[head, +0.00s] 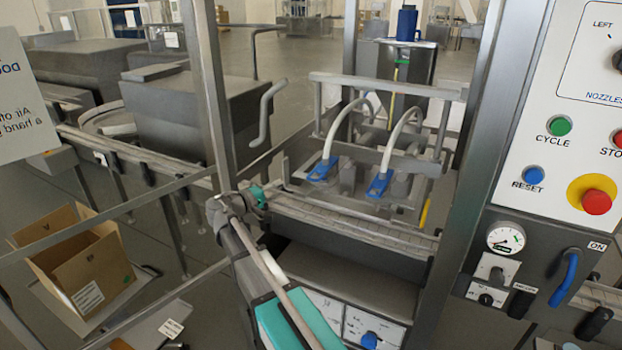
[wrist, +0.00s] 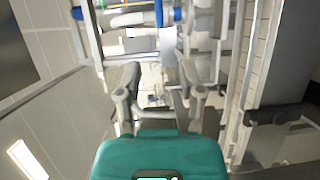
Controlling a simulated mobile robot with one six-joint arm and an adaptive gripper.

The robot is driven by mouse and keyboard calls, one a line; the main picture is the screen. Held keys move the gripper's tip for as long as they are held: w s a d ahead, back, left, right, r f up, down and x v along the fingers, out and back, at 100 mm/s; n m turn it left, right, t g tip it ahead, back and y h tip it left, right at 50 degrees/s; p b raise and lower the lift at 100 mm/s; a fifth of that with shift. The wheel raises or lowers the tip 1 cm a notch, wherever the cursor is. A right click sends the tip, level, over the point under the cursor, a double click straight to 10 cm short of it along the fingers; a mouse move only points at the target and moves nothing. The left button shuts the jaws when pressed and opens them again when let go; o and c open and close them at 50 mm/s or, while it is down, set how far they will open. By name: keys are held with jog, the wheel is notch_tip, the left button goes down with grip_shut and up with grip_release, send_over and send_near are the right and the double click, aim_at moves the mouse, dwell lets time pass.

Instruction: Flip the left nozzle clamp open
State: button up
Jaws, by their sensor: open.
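The left nozzle clamp (head: 322,169) is a blue piece at the lower end of a white hose on the filling machine. A matching blue clamp (head: 379,184) sits to its right on a second hose. In the wrist view my gripper (wrist: 161,82) is open, with two grey fingers apart and nothing between them. In the head view its teal part (head: 258,196) is left of and below the left clamp, clear of it; the fingertips are hard to make out there. Blue parts (wrist: 160,14) show at the top of the wrist view; I cannot tell which they are.
A metal frame post (head: 209,90) stands left of the nozzles and another (head: 490,140) right. A crossbar (head: 385,86) runs above the hoses. A conveyor rail (head: 340,215) lies in front. The control panel (head: 565,130) is at the right, an open carton (head: 75,255) at the lower left.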

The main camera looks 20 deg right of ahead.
aim_at(309, 177)
jog(key=x, duration=1.2)
jog(key=shift+d+f+b, duration=0.1)
jog(key=shift+d+b, duration=0.05)
jog(key=shift+b, duration=0.15)
grip_shut()
jog(key=shift+d, duration=0.2)
